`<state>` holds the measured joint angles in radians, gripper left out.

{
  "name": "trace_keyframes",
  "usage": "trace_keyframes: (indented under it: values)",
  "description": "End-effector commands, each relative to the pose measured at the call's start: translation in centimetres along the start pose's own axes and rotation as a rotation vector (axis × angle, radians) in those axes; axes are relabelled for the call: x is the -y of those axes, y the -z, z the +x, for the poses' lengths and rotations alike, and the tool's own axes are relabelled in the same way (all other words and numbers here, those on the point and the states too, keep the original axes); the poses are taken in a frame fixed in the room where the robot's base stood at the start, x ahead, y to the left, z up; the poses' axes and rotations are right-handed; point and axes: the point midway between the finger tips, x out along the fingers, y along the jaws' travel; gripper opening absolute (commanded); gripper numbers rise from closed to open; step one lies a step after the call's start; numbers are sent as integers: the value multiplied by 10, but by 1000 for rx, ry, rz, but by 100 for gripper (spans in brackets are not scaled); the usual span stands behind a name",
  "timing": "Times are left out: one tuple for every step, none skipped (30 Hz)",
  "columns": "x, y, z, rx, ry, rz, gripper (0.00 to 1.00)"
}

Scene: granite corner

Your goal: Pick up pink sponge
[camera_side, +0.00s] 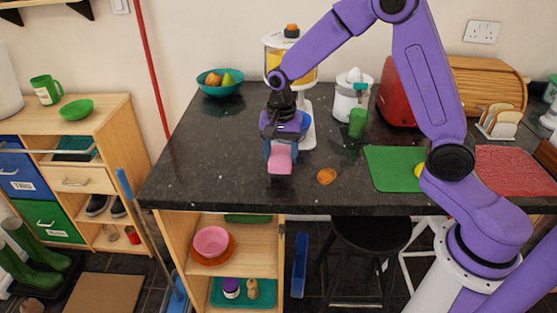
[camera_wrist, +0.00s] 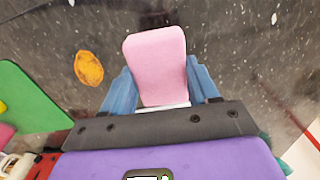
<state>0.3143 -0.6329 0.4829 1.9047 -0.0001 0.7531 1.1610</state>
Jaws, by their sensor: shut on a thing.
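The pink sponge (camera_side: 281,160) is a small block with a pale layer along one face. My gripper (camera_side: 280,150) is shut on it, over the dark speckled counter near its front edge in the side view. In the wrist view, the pink sponge (camera_wrist: 156,62) sits between the two blue fingers of my gripper (camera_wrist: 161,90), and its far end sticks out past them. The side view does not clearly show whether the sponge is touching the counter or held just above it.
A brown-orange round item (camera_side: 326,176) lies to the right on the dark counter (camera_side: 220,150). A green board (camera_side: 393,166) lies farther right. Behind my gripper stand a drink dispenser (camera_side: 308,125), a green cup (camera_side: 357,123) and a white juicer (camera_side: 350,97). A teal fruit bowl (camera_side: 220,86) stands back left.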

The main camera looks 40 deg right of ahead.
Motion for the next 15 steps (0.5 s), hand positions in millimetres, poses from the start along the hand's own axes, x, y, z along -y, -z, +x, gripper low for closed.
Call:
trace_keyframes:
  values:
    - [-5,-4,-8,-1,2,0,32]
    - [-9,-6,-13,-1,3,0,32]
    - [-13,-9,-20,-2,4,-1,32]
    - [-16,-11,-25,-2,4,-1,32]
    - [-20,-14,-30,-1,4,-1,32]
    - [-25,-17,-36,-2,4,0,32]
    - [-28,-19,-42,-2,5,0,32]
    - [-32,-21,-47,-2,5,-1,32]
    - [-37,-24,-53,-2,5,-1,32]
    - [-42,-28,-56,-1,3,-1,32]
    - [-47,-31,-58,0,1,-2,32]
    - [-54,-36,-61,0,1,-2,32]
    - [-59,-39,-63,-1,2,-2,32]
    - [-63,-42,-66,-1,3,-2,32]
    - [-69,-45,-69,-1,3,-2,32]
